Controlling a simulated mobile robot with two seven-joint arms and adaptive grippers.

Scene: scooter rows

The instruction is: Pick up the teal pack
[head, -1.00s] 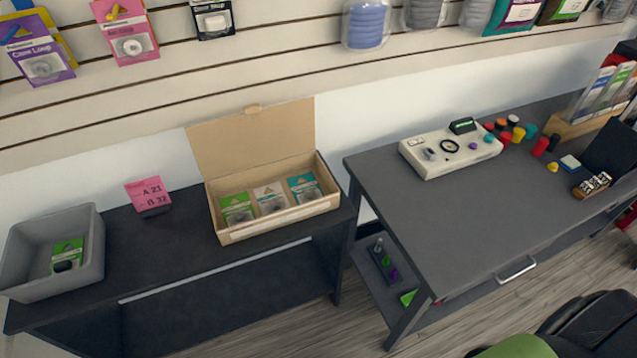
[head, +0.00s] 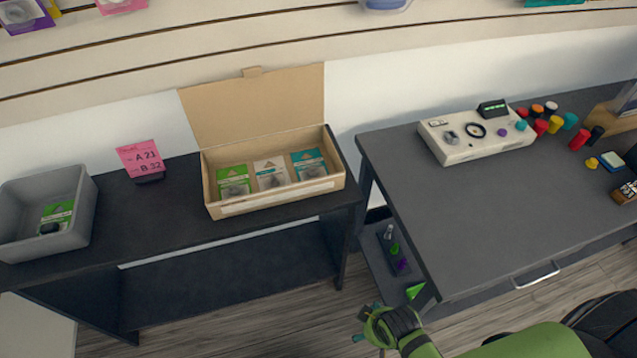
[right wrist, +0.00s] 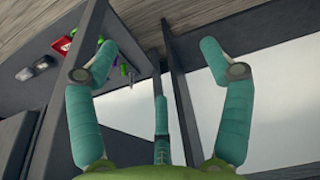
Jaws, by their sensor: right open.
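The teal pack (head: 309,163) stands in the open cardboard box (head: 277,203) on the left table, at the right end of a row. A white pack (head: 270,174) is beside it, and a green pack (head: 233,181) is at the left end. My right gripper (head: 366,322) is low in front of the gap between the tables, below and apart from the box. In the right wrist view its teal fingers (right wrist: 155,65) are spread, with nothing between them. My left gripper is not in view.
A grey bin (head: 84,222) holding a green pack stands at the left, and a pink note (head: 140,160) stands between bin and box. The box lid (head: 255,108) is raised behind. The right table (head: 480,215) carries a white device (head: 475,137).

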